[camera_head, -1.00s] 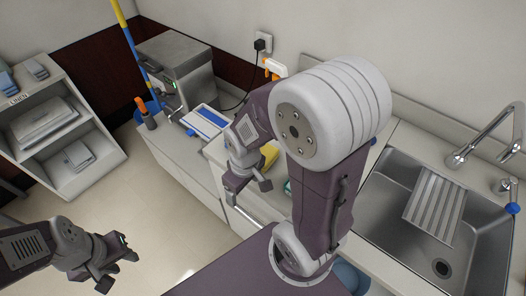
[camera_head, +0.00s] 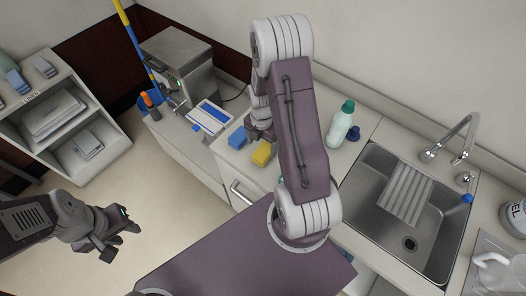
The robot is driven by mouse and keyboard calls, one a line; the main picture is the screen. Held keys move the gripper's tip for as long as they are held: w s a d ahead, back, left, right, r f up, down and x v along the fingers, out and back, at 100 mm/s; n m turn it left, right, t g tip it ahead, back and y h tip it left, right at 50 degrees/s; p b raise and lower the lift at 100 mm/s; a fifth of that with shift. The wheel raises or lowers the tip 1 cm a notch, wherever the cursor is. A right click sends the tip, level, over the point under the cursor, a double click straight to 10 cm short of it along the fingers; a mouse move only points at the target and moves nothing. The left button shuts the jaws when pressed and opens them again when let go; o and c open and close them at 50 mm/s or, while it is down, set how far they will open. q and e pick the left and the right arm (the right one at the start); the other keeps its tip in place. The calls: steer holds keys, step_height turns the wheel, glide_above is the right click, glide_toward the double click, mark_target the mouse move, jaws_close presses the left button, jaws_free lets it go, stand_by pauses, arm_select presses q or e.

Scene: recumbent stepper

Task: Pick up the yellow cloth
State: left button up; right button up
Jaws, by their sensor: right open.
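The yellow cloth (camera_head: 262,153) is a small folded block on the counter, left of my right arm. My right gripper (camera_head: 261,134) is open, at the cloth's far side and just above it in the picture; I cannot tell whether it touches the cloth. My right arm hides part of this gripper. My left gripper (camera_head: 118,243) is over the floor at the lower left, open and empty, well away from the cloth.
A blue block (camera_head: 237,138) lies just left of the yellow cloth. A blue-and-white tray (camera_head: 210,117) is behind it. A green-capped bottle (camera_head: 340,125) stands right of my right arm. The sink (camera_head: 390,220) is at the right, a shelf unit (camera_head: 60,115) at the left.

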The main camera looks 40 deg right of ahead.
mark_target(263, 151)
steer(key=shift+d+f, duration=0.15)
steer(key=shift+f, duration=0.3)
step_height(263, 151, down, 5)
steer(key=shift+d+r+p, duration=0.15)
steer(key=shift+r+p, duration=0.05)
steer(key=shift+p, duration=0.55)
steer(key=shift+f, duration=0.25)
steer(key=shift+r, duration=0.1)
steer(key=c, duration=1.5)
